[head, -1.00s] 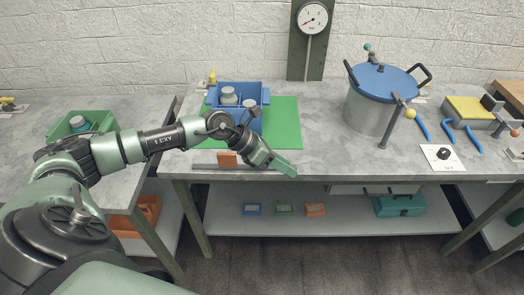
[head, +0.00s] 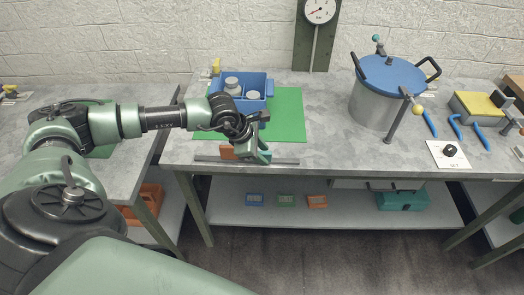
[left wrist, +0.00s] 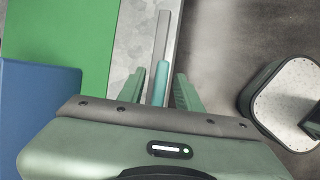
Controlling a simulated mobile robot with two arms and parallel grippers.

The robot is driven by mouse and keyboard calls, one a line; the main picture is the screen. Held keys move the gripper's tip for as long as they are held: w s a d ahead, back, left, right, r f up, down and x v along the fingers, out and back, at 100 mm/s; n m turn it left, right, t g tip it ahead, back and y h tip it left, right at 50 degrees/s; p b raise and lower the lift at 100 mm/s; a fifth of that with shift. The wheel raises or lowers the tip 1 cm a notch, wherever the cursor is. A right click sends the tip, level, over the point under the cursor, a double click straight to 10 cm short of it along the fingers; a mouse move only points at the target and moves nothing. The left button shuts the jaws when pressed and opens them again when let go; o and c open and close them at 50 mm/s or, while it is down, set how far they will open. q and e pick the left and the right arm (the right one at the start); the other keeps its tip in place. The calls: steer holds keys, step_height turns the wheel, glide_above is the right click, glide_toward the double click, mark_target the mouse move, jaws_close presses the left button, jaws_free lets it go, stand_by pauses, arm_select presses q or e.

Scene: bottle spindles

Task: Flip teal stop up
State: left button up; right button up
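A thin metal rail (head: 285,162) runs along the front edge of the middle table, and an orange stop (head: 227,151) stands on it. The teal stop (left wrist: 161,80) shows in the left wrist view as a narrow strip in line with the rail (left wrist: 163,35). My left gripper (left wrist: 158,88) is open, with one finger on each side of the teal stop; contact is not clear. In the head view my left gripper (head: 258,154) is low over the rail, just right of the orange stop, and largely hides the teal stop. My right gripper is not in view.
A blue crate (head: 258,85) with grey-lidded bottles stands on a green mat (head: 290,115) behind the gripper. A blue-lidded pot (head: 378,105) stands to the right, beside a dial card (head: 449,154). The table is clear between mat and pot.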

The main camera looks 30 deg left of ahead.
arm_select(q)
jaws_close()
steer(key=shift+w+a+n+g+h+b, duration=0.35)
steer(key=shift+w+g+h+b, duration=0.25)
steer(key=shift+g, duration=0.2)
steer(key=shift+w+a+r+g+b, duration=0.1)
steer(key=shift+w+r+g+b, duration=0.05)
steer(key=shift+g+b, duration=0.3)
steer(key=shift+h, duration=0.3)
jaws_free()
